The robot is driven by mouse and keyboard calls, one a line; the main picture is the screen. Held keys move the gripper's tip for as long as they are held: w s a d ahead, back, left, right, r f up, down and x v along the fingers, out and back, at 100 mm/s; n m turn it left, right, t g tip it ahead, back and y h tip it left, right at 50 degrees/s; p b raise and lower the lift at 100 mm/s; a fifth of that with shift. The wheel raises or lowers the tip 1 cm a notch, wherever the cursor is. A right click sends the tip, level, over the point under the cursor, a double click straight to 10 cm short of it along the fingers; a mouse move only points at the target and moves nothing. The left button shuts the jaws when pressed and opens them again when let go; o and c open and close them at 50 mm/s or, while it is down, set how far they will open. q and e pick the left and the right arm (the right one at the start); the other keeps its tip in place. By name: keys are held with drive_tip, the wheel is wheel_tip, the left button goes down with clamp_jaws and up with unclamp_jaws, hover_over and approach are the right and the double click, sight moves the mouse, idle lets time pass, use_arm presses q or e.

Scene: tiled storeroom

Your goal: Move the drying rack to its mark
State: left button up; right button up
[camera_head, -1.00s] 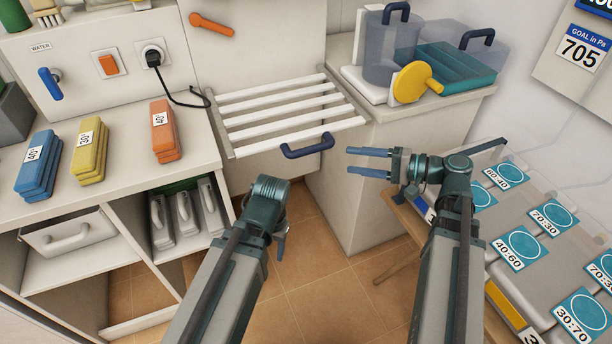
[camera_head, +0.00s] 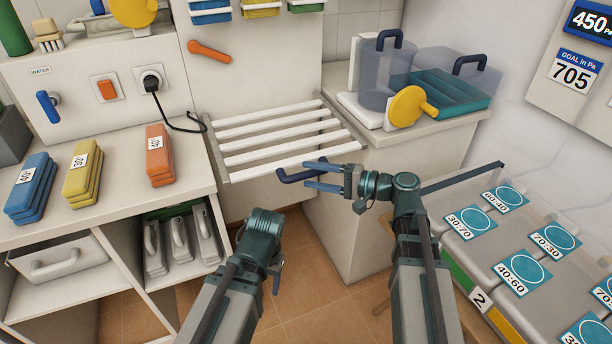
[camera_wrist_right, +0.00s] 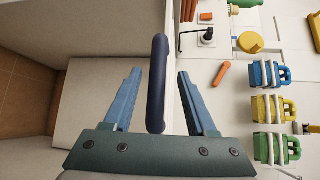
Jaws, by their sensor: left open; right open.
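The drying rack (camera_head: 278,141) is a frame of white bars, extended flat between the wall panel and the counter on the right. Its dark blue handle (camera_head: 289,177) is on the front bar. My right gripper (camera_head: 306,175) is open at the right part of the handle. In the right wrist view the handle (camera_wrist_right: 157,85) stands between the two open blue fingers (camera_wrist_right: 158,78), with a gap on each side. My left gripper (camera_head: 277,280) is low in front of the rack, apart from it and empty; its fingers are mostly hidden. I cannot make out a mark for the rack.
The right counter (camera_head: 419,138) holds clear containers, a teal tray (camera_head: 445,88) and a yellow disc (camera_head: 408,106). The left counter (camera_head: 112,198) carries blue, yellow and orange blocks. A black cable (camera_head: 183,128) hangs by the rack's left edge. Labelled grey trays (camera_head: 482,244) lie at right.

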drive_tip(key=shift+x, duration=1.15)
drive_tip(key=shift+c, duration=0.2)
clamp_jaws()
idle(0.5)
